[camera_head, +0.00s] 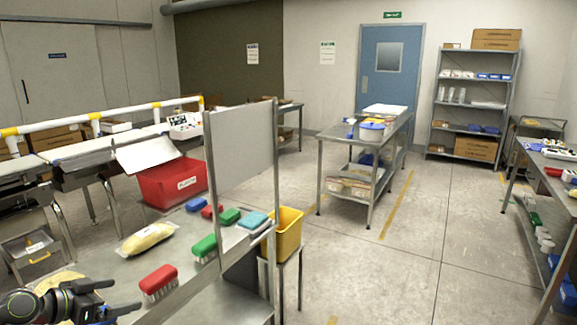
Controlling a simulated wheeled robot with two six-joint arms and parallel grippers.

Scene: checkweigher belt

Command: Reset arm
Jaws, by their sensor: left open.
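My left gripper (112,298) is at the bottom left corner, low in front of the near metal table (198,288). Its dark fingers are apart with nothing visible between them. A red brush (159,281) with white bristles lies to its right on the table, apart from it. A yellowish packed item (147,238) lies farther back. A round yellowish item (58,281) is partly hidden behind the gripper. My right gripper is not in view.
A grey upright panel (240,145) stands on the table, with green, blue and red brushes near its foot. A yellow bin (285,232) is just right. A red crate (172,183) stands behind. Open floor (400,265) lies right.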

